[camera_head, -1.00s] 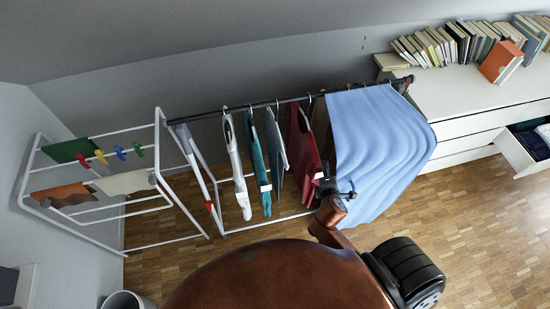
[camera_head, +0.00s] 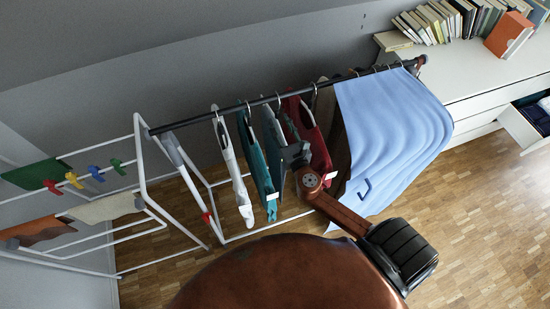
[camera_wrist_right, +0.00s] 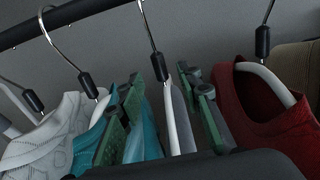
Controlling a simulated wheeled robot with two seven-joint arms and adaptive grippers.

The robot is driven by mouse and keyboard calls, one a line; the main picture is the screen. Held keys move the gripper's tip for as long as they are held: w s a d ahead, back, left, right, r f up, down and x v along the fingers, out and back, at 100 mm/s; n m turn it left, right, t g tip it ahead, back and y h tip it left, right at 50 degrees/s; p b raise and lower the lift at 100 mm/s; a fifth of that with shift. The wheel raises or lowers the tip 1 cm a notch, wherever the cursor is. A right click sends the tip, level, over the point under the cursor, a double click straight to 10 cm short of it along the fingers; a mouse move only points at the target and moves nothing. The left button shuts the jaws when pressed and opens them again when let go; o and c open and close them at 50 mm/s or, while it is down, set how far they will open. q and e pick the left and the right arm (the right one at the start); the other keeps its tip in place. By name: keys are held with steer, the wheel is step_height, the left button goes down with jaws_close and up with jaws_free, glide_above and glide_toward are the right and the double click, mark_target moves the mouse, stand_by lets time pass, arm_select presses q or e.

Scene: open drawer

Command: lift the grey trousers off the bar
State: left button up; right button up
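The grey trousers (camera_head: 274,128) hang from a hanger on the dark bar (camera_head: 200,118), between a teal garment (camera_head: 257,165) and a red one (camera_head: 318,150). The fingers stand apart on either side, with visible gaps to the hanger. My left gripper is not in view.
A white garment (camera_head: 232,165) hangs left of the teal one. A blue sheet (camera_head: 395,130) drapes from the bar's right end. A white drying rack (camera_head: 140,180) stands left. A white dresser (camera_head: 480,85) with books and an open drawer is at right.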

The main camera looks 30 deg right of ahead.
mark_target(278, 118)
steer(key=x, duration=0.3)
steer(key=shift+w+d+f+b, duration=0.1)
steer(key=shift+w+d+b, duration=0.1)
steer(key=shift+w+b, duration=0.15)
steer(key=shift+w, duration=0.25)
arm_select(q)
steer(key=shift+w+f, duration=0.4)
arm_select(e)
jaws_close()
